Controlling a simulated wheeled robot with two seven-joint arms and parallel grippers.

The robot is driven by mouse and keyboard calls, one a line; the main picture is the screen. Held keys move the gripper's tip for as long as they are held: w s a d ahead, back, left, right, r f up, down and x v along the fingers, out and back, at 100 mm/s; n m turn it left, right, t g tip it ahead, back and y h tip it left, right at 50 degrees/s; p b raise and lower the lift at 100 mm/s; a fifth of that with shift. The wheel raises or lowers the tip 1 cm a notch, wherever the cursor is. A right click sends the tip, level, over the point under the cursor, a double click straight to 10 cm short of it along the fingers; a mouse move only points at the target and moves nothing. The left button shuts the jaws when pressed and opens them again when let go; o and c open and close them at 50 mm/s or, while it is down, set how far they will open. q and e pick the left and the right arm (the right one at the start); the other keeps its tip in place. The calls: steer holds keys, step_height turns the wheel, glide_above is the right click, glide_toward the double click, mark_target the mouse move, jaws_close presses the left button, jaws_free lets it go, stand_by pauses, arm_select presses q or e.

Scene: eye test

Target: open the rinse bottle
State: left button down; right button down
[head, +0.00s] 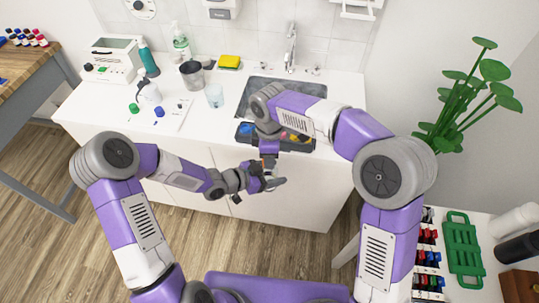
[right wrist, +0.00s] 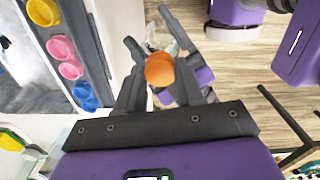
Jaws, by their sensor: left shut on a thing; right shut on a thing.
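In the right wrist view an orange cap (right wrist: 160,69) sits between the fingers of my right gripper (right wrist: 152,62), which is shut on it. Below the cap is a pale, clear-looking body, probably the rinse bottle, mostly hidden by the cap and fingers. My left gripper (head: 267,181) is shut on the bottle, just below my right gripper (head: 268,161) in the head view. Both are in front of the counter. I cannot tell whether the cap is still seated on the bottle.
A dark tray (head: 245,139) with coloured cups lies at the counter's front edge, close behind my grippers. Behind it is a sink (head: 257,88). A clear glass (head: 214,96), a dark cup (head: 192,76) and a white bottle (head: 148,92) stand further left.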

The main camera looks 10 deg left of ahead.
arm_select(q)
steer(key=shift+s+d, duration=0.1)
arm_select(e)
steer(key=n, duration=0.7)
steer(key=shift+w, duration=0.2)
steer(key=shift+r, duration=0.2)
steer(key=shift+a+r, duration=0.1)
steer(key=shift+r, duration=0.85)
steer(key=shift+s, duration=0.1)
steer(key=shift+r, duration=2)
steer(key=shift+f, duration=0.1)
